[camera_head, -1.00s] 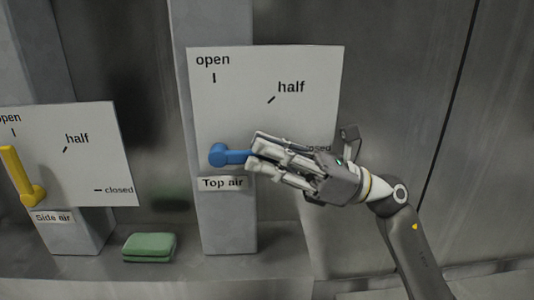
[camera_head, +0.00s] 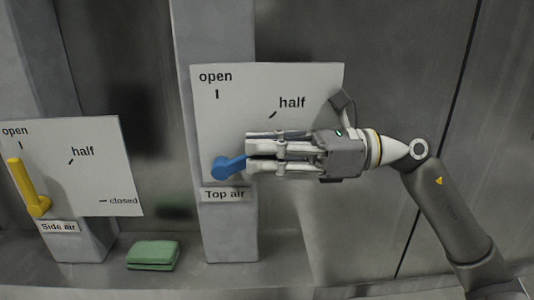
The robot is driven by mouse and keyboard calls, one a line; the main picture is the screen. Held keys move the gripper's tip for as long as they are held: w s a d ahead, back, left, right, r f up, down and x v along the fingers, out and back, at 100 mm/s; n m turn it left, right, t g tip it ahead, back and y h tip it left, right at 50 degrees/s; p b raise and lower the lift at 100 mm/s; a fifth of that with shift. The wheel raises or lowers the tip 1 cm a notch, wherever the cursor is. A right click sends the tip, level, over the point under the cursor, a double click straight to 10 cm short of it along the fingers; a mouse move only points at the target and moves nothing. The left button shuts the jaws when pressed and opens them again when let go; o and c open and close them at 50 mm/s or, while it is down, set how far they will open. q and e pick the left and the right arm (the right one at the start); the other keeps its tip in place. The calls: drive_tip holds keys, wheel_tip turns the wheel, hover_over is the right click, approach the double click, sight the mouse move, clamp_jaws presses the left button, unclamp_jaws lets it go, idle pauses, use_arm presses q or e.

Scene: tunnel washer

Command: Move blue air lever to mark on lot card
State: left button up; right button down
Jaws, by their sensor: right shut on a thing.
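The blue lever (camera_head: 224,168) is on the "Top air" panel (camera_head: 235,100), pivoting near the panel's lower left. Its handle points right and slightly up, below the "half" mark (camera_head: 273,115). My right gripper (camera_head: 252,153) comes in from the right and is shut on the handle's outer end, which its fingers hide. The "open" mark (camera_head: 217,94) is above the pivot. The "closed" mark of this panel is hidden behind my gripper. No lot card shows in this view. My left gripper is not in view.
A yellow lever (camera_head: 31,190) points nearly straight up on the "Side air" panel (camera_head: 100,165) at the left. A folded green cloth (camera_head: 153,255) lies on the ledge (camera_head: 190,275) between the two posts. The metal wall to the right is bare.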

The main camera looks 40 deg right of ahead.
drive_tip(key=shift+w+a+r+g+h+p, duration=0.2)
drive_tip(key=shift+r+g+h+p, duration=0.15)
drive_tip(key=shift+h, duration=0.15)
drive_tip(key=shift+w+a+r+g+h+p, duration=0.15)
drive_tip(key=shift+r+g+h+p, duration=0.15)
drive_tip(key=shift+h, duration=0.2)
drive_tip(key=shift+s, duration=0.1)
drive_tip(key=c, duration=1.8)
unclamp_jaws()
drive_tip(key=shift+f, duration=0.1)
